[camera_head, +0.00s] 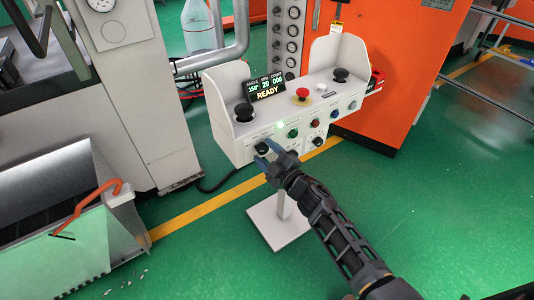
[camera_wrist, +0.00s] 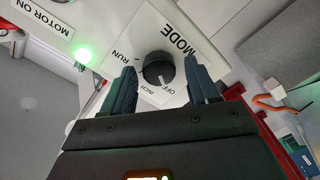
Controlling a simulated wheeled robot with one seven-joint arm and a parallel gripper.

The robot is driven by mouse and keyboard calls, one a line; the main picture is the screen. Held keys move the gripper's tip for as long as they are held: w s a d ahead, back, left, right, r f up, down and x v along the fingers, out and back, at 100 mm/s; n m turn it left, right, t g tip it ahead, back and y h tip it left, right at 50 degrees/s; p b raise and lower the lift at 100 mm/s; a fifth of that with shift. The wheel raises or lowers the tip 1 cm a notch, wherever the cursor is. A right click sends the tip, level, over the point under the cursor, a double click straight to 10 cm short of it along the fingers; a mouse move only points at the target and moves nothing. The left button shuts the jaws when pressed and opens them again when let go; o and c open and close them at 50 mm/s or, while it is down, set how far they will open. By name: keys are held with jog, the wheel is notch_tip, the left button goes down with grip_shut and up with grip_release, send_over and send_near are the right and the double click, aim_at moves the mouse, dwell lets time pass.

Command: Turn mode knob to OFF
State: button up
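The black mode knob (camera_wrist: 158,67) sits on a white plate (camera_wrist: 185,30) lettered MODE, with RUN at its left and OFF and INCH close below it in the wrist view. A pale mark shows on the knob's lower edge, toward the OFF and INCH lettering; its exact setting is hard to tell. My gripper (camera_wrist: 161,84) is open, with one dark blue finger on each side of the knob. Contact is not visible. In the head view, my gripper (camera_head: 266,152) reaches the lower left of the control box (camera_head: 245,150), partly covering the knob (camera_head: 261,147).
A lit green lamp (camera_head: 281,125) labelled MOTOR ON is beside the knob. Several buttons, a red emergency button (camera_head: 302,94) and black joysticks (camera_head: 244,112) are on the box. The display (camera_head: 266,87) reads READY. An orange machine (camera_head: 395,70) stands behind.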

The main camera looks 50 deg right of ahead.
jog(key=shift+o, duration=0.3)
jog(key=v, duration=0.7)
jog(key=shift+s, duration=0.4)
jog(key=shift+a, duration=0.1)
jog(key=s+a+r+m+y, duration=0.1)
jog(key=s+a+r+m, duration=0.1)
jog(key=s+a, duration=0.55)
jog(key=s+a+r+m+y, duration=0.1)
jog(key=s+a+r, duration=0.2)
jog(key=s+a, duration=0.45)
jog(key=s+a+r+m+g+y, duration=0.2)
jog(key=s+a+r+m, duration=0.2)
jog(key=s+r, duration=0.8)
jog(key=s+a, duration=0.1)
jog(key=s, duration=0.1)
jog(key=shift+s+a+r+y, duration=0.25)
jog(key=shift+r+y, duration=0.05)
